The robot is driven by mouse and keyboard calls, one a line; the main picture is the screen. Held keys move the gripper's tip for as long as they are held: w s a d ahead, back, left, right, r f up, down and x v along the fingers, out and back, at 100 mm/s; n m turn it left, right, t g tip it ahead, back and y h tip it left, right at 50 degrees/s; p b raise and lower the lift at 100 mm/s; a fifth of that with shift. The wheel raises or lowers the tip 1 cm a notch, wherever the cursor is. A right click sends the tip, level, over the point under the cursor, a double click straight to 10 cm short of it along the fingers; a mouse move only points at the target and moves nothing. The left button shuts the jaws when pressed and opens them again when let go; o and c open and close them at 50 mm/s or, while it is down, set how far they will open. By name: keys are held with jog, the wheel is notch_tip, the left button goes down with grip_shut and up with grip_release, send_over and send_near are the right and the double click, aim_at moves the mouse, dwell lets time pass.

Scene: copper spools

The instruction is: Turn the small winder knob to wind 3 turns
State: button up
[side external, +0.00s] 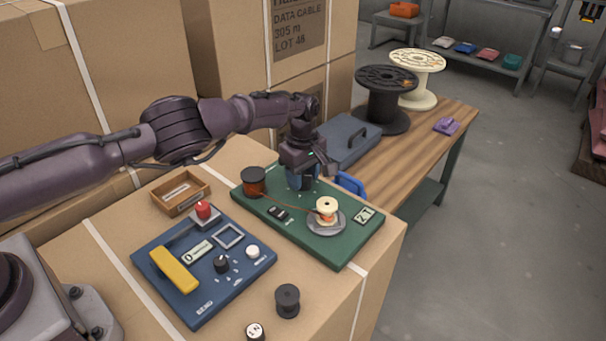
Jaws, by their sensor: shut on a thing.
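The small winder is a green board (337,250) on top of a cardboard box. My gripper (302,180) points down at the board's back edge, shut on the small winder knob, which is mostly hidden by the fingers. A dark spool with copper-red wire (253,182) stands at the board's left end. A wire runs from it to a small cream spool (326,207) with some copper winding, upright on a grey disc (322,227). A pale display (364,215) at the right seems to read 2T. A black switch (278,214) sits near the front edge.
A blue panel (190,308) with a yellow handle (174,270), red button and black knob lies left of the board. An empty dark spool (287,300) stands in front.

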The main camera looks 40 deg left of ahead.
aim_at(303, 175)
jog(key=m, duration=0.3)
jog(key=shift+m, duration=2.3)
jog(key=o, duration=0.9)
notch_tip(303, 175, up, 13)
jog(key=shift+f, duration=0.1)
